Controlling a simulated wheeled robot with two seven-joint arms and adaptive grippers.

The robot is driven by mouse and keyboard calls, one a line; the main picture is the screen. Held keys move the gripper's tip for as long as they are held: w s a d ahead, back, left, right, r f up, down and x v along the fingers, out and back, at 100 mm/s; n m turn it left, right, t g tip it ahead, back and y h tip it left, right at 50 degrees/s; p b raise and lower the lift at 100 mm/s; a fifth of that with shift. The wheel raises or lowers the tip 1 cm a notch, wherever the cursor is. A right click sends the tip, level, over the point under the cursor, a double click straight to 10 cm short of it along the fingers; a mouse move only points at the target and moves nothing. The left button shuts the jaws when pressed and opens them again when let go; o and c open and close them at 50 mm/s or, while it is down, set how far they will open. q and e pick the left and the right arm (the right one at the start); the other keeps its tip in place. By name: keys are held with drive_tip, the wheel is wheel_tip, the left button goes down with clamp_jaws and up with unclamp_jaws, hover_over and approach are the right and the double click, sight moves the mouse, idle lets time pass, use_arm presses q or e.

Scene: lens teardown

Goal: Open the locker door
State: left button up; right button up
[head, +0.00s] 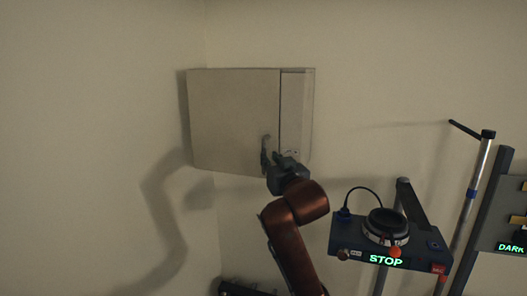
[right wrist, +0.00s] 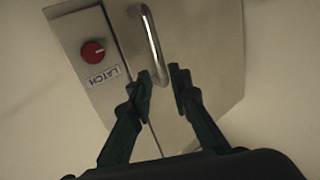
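The pale locker (head: 233,115) hangs on the wall near the corner, its door on the left and a narrow fixed strip (head: 294,105) on the right. A dark seam runs between them; I cannot tell if the door is slightly ajar. The door's bar handle (right wrist: 151,40) is metal. A red round knob (right wrist: 92,51) sits on the strip above a "LATCH" label (right wrist: 104,77). My right gripper (right wrist: 162,77) is open, its fingertips either side of the handle's near end; contact is unclear. In the head view the right gripper (head: 273,158) partly covers the handle. My left gripper is not seen.
To the right stands a blue device (head: 390,246) with a "STOP" display and a black ring on top. Further right are a metal pole (head: 477,180) and a dark rack (head: 490,210) with a "DARK" sign. The wall left of the locker is bare.

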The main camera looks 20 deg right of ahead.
sight(265, 152)
drive_tip(key=w+p, duration=0.3)
drive_tip(key=w, duration=0.3)
drive_tip(key=shift+w+r, duration=0.1)
drive_tip(key=shift+w, duration=0.75)
drive_tip(key=shift+c, duration=0.4)
clamp_jaws()
